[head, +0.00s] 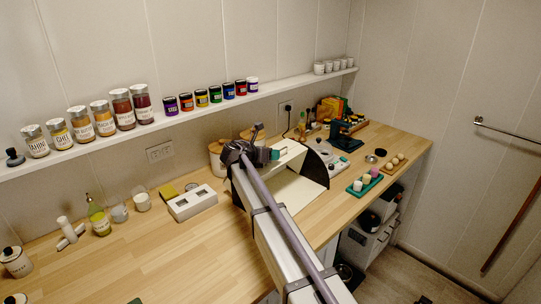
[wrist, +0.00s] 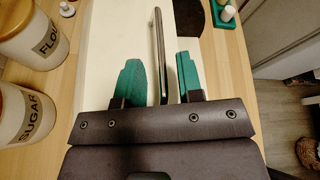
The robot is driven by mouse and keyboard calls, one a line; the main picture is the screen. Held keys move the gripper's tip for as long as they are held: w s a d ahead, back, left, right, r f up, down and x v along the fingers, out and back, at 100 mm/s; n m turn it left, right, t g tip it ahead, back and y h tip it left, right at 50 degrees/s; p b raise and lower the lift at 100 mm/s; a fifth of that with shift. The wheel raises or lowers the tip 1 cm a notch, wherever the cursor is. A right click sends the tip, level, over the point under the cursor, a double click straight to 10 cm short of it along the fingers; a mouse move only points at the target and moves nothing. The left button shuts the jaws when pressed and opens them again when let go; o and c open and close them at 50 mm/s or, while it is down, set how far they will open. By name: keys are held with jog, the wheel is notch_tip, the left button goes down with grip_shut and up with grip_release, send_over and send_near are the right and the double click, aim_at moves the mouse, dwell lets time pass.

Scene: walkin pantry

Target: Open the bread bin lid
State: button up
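The bread bin (head: 300,192) is a cream box with a dark rounded side panel, standing on the wooden counter in the head view. My arm covers its left part, and I cannot tell from there how its lid stands. In the wrist view its pale surface (wrist: 98,55) fills the middle, with a thin metal bar handle (wrist: 158,35) running over it. My gripper (wrist: 160,78) is open, with one green finger on each side of the bar and a visible gap on both sides. In the head view my gripper (head: 272,155) is at the bin's upper left.
Flour (wrist: 32,32) and sugar (wrist: 22,105) canisters stand close left of the bin in the wrist view. A green tray (head: 364,185) with small jars is to its right. A shelf (head: 200,110) of jars runs above the counter (head: 190,245), whose front left is mostly clear.

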jog(key=p+v, duration=0.4)
jog(key=v, duration=0.6)
jog(key=shift+s+a+r, duration=0.1)
jog(key=shift+a+r, duration=0.05)
jog(key=shift+r, duration=0.05)
jog(key=shift+s+a, duration=0.15)
jog(key=shift+a, duration=0.05)
jog(key=shift+f, duration=0.1)
jog(key=s+d+f+m+g+y, duration=0.3)
jog(key=s+d+f+m, duration=0.1)
jog(key=s+d+m, duration=0.6)
jog(key=s+d+f+m+g+y, duration=0.3)
jog(key=s+d+f+m, duration=0.3)
jog(key=s, duration=0.6)
jog(key=s+m+g+y, duration=0.1)
jog(key=s+m+y, duration=0.4)
jog(key=s+m, duration=0.7)
jog(key=shift+s+d+f+g, duration=0.3)
jog(key=shift+s+f+g, duration=0.1)
jog(key=shift+s, duration=0.25)
